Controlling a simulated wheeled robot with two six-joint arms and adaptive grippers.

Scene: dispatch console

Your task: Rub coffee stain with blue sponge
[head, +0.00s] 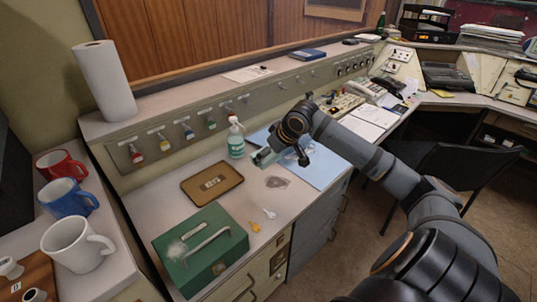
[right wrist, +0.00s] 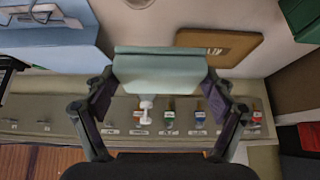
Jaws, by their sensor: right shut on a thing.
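My right gripper (head: 272,153) is above the desk, shut on the pale blue sponge (head: 262,158). In the right wrist view the sponge (right wrist: 160,73) sits between the two fingers of my right gripper (right wrist: 160,90). The coffee stain (head: 277,183) is a greyish-brown patch on the pale desk top, a little nearer the front and right of the sponge in the head view. The sponge appears apart from the stain. Part of the stain (right wrist: 140,3) shows at the top edge of the right wrist view. My left gripper is not in view.
A pump bottle (head: 236,142) stands just left of the sponge. A brown tray (head: 192,199), a green box (head: 232,243), a white spoon-like item (head: 269,213) and a yellow one (head: 256,227) lie nearby. A light blue sheet (head: 325,170) lies right. Mugs (head: 70,245) stand far left.

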